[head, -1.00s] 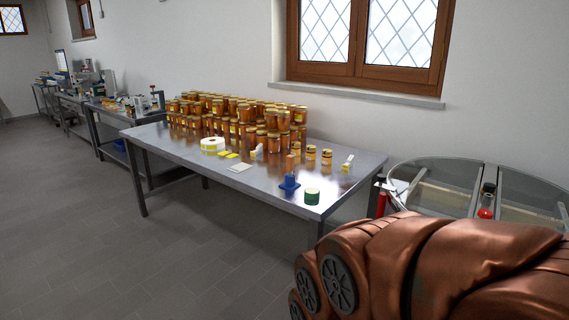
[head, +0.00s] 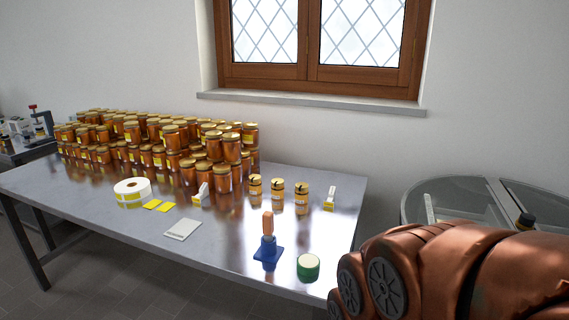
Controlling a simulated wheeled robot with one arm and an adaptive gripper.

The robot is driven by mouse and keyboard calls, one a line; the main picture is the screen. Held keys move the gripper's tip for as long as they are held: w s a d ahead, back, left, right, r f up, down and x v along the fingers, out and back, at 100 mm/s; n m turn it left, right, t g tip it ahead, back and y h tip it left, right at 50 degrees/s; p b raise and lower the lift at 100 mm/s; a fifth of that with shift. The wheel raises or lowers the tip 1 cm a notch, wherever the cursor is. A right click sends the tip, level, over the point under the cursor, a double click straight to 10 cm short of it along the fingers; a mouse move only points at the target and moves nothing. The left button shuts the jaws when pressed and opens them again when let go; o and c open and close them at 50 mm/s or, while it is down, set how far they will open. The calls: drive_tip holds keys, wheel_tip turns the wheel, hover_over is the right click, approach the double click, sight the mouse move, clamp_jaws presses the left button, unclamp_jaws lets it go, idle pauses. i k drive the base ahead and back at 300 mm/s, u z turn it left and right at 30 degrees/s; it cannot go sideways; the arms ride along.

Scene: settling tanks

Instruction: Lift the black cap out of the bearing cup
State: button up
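A small dark cap-like piece (head: 526,220) shows at the right, above the round glass-topped tank (head: 425,197). It may be the black cap, but it is small and partly cut off by my copper-coloured arm in front. I cannot make out the bearing cup; whatever is under the dark piece is hidden. My gripper is not in view; only bulky arm parts fill the lower right.
A window (head: 318,45) is behind.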

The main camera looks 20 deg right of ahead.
sight(528, 219)
drive_tip(key=z, duration=0.75)
drive_tip(key=i, duration=0.85)
drive_tip(key=z, duration=0.75)
